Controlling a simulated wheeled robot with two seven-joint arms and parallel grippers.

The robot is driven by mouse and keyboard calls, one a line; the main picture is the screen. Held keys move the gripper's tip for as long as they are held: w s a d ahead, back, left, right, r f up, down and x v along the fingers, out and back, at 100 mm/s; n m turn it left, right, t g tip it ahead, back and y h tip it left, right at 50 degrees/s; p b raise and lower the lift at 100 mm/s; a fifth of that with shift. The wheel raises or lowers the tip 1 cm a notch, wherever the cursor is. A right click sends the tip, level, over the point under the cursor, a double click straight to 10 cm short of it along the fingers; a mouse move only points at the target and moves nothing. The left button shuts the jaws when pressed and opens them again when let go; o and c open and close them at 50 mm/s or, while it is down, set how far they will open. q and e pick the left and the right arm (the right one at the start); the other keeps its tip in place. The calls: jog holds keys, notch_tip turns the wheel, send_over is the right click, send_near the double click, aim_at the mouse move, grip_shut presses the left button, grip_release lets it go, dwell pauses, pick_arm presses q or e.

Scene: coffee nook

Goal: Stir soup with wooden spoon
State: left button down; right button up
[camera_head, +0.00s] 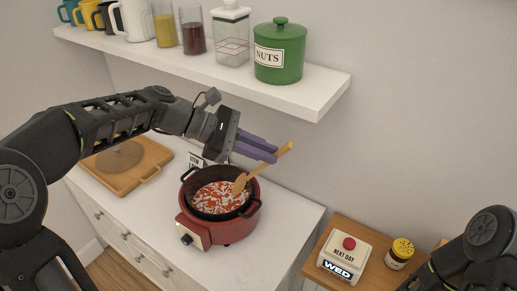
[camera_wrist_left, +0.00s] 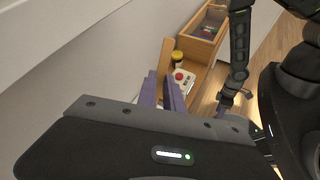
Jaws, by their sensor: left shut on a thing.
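The wooden spoon (camera_head: 268,165) slants from the upper right down into the pot, its bowl end in the soup. The soup (camera_head: 218,197) is red with white swirls, in a dark pot (camera_head: 189,189) on a red cooker (camera_head: 216,232). My left gripper (camera_head: 267,150) has purple fingers shut on the spoon's handle, above the pot's back right side. In the left wrist view, the handle (camera_wrist_left: 165,57) stands up by the fingers. My right arm enters the head view at lower right without its gripper; the right gripper (camera_wrist_left: 226,103) looks small and unclear in the left wrist view.
A wall shelf (camera_head: 300,96) with mugs, glasses, a clear canister and a green NUTS jar (camera_head: 280,52) hangs above. A wooden board (camera_head: 135,181) lies left of the cooker. A red-button box (camera_head: 345,256) and yellow-lidded jar (camera_head: 399,254) stand at right.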

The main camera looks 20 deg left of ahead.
aim_at(248, 176)
pick_arm(q)
jog(key=shift+w+a+f+b, duration=0.5)
jog(key=shift+a+f, duration=0.7)
jog(key=shift+f, duration=0.6)
jog(key=shift+w+a+f+b, duration=0.35)
jog(key=shift+a+f+b, duration=0.35)
jog(key=shift+a+f, duration=0.8)
jog(key=shift+w+a+f+b, duration=0.5)
jog(key=shift+a+f, duration=0.4)
jog(key=shift+f, duration=1.15)
jog(key=shift+a, duration=0.1)
